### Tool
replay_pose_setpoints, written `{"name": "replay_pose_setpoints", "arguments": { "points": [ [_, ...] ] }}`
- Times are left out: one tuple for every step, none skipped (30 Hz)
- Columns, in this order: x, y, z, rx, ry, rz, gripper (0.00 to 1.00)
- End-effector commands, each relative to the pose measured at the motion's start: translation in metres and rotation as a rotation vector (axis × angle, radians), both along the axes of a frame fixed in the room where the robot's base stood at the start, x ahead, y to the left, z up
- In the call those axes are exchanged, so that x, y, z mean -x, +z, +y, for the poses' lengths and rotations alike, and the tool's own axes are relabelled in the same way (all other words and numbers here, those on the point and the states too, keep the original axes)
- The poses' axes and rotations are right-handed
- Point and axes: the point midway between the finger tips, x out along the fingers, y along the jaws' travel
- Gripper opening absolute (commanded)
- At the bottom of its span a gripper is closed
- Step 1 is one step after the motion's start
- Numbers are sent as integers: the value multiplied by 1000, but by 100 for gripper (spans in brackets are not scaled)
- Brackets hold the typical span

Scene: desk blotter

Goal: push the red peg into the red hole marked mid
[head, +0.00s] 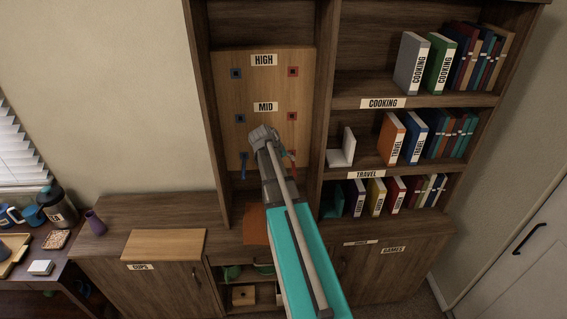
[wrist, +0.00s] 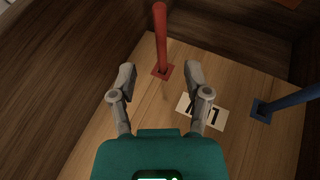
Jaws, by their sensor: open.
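The red peg (wrist: 160,35) sticks out of a red-rimmed square hole (wrist: 163,71) in the wrist view. A bit of the peg (head: 292,153) shows beside my arm in the head view, in the board's lowest row. The red hole in the MID row (head: 292,116) looks empty, with the MID label (head: 265,107) to its left. My gripper (wrist: 160,78) is open and empty. Its fingertips are on either side of the peg's base in the wrist picture; I cannot tell how far apart in depth. In the head view my gripper (head: 263,134) is in front of the board below MID.
A blue peg (wrist: 288,103) stands in the lowest row's blue hole, by a partly hidden label (wrist: 202,111). The wooden board (head: 250,90) has shelf side walls on both sides. HIGH-row holes look empty. Books (head: 393,137) fill shelves to the right.

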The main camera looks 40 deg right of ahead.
Motion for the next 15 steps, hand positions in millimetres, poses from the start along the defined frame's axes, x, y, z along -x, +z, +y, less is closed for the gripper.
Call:
{"name": "replay_pose_setpoints", "arguments": {
  "points": [
    [-1,-8,-3,0,-1,-1,63],
    [-1,-10,-5,0,-1,-1,63],
    [-2,-14,-7,0,-1,-1,63],
    [-2,-16,-9,0,-1,-1,63],
    [-2,-18,-10,0,-1,-1,63],
    [-3,-21,-12,0,-1,-1,63],
    [-3,-23,-13,0,-1,-1,63],
    [-3,-26,-15,0,-1,-1,63],
    [-4,-29,-17,0,-1,-1,63],
    [-4,-31,-19,0,-1,-1,63],
    [-4,-33,-20,0,0,0,63],
    [-5,-36,-22,0,0,0,63],
    [-5,-39,-24,0,0,0,63],
    [-5,-41,-26,0,0,0,63],
    [-5,-44,-28,0,0,0,63]
  ]
}}
